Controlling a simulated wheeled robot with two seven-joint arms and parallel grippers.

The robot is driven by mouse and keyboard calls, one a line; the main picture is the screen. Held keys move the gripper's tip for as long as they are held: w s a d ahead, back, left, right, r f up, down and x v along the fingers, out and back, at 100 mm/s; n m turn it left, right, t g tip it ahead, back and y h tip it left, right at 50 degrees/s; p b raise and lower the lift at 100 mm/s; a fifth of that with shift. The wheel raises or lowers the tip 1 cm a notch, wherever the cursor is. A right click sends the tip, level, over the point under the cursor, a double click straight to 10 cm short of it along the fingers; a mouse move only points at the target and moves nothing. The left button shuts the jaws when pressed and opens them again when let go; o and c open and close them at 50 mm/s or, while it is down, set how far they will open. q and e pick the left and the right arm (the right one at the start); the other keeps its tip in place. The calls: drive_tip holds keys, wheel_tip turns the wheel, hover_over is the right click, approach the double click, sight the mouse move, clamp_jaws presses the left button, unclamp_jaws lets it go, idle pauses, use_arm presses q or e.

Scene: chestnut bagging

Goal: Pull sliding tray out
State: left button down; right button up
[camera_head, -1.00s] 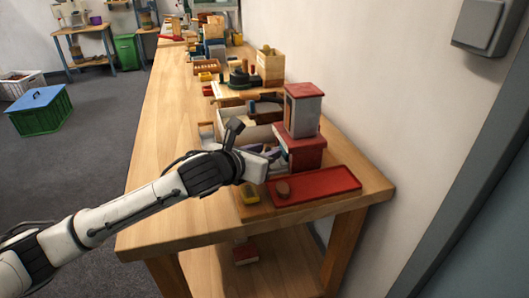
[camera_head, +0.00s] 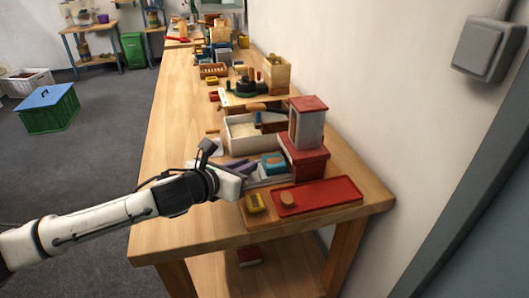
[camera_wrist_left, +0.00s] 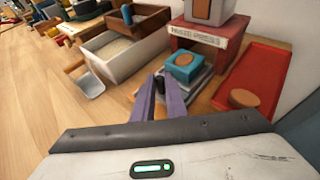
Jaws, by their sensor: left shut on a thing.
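A red stand (camera_head: 303,160) carries a grey tower with a red top (camera_head: 308,122) near the right end of the workbench. A pale grey sliding tray (camera_wrist_left: 198,84) sticks out from under the stand (camera_wrist_left: 205,41), towards my left gripper. A teal box with a brown round top (camera_wrist_left: 184,66) sits on the tray; the box also shows in the head view (camera_head: 272,163). My left gripper (camera_wrist_left: 157,80) has purple fingers shut at the tray's near end; the exact grip spot is partly hidden by the fingers. My right gripper is not in view.
A red tray (camera_head: 325,196) with a brown round piece (camera_head: 287,199) lies right of the sliding tray. A cream bin (camera_head: 247,133) stands behind. The bench's left side (camera_head: 172,150) is clear.

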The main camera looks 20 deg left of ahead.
use_arm(q)
drive_tip(key=s+a, duration=0.1)
drive_tip(key=s+a+p, duration=0.1)
drive_tip(key=a, duration=0.1)
drive_tip(key=shift+a, duration=0.15)
drive_tip(key=c, duration=1.8)
unclamp_jaws()
drive_tip(key=shift+s+a, duration=0.15)
drive_tip(key=shift+s, duration=0.05)
drive_tip(key=shift+o, duration=0.2)
drive_tip(key=b+v, duration=0.1)
drive_tip(key=v, duration=0.8)
drive_tip(key=shift+s+r, duration=0.35)
drive_tip(key=shift+s, duration=0.15)
